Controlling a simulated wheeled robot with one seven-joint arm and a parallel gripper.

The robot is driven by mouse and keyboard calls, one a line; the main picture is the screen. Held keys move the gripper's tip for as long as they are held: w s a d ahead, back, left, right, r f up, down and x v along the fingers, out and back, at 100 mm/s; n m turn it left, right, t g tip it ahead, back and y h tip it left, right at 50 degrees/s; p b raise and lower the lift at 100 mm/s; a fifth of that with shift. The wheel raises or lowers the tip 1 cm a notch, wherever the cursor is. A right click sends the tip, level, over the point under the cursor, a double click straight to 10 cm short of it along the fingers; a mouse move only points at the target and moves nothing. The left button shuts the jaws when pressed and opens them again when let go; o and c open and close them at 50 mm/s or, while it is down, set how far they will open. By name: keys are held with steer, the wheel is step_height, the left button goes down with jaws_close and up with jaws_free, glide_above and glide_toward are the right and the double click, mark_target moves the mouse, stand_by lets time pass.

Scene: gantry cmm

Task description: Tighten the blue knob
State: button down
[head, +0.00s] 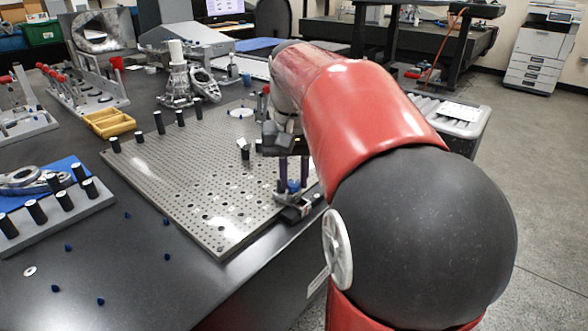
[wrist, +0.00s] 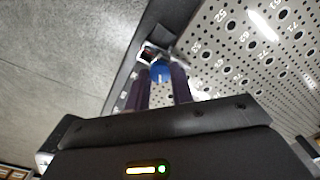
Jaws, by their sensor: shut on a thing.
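The blue knob (head: 293,186) belongs to a small dark clamp (head: 297,211) at the right edge of the perforated metal plate (head: 180,160). My gripper (head: 293,180) points down over the clamp, with one dark purple finger on each side of the knob. In the wrist view the blue knob (wrist: 160,71) shows between the far ends of the two fingers, and my gripper (wrist: 161,78) is shut on it. The finger contact itself is partly hidden.
A yellow tray (head: 109,123) and a grey rack (head: 50,218) with black cylinders lie to the left. Small blue pieces (head: 128,215) are scattered on the dark table. The table's edge runs close by the clamp.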

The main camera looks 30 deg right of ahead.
mark_target(294, 183)
steer(key=shift+m, duration=0.7)
steer(key=c, duration=1.2)
jaws_free()
steer(key=shift+r+p, duration=0.15)
steer(key=shift+p, duration=0.15)
step_height(294, 183, up, 8)
steer(key=shift+f+p, duration=0.2)
steer(key=shift+p, duration=0.2)
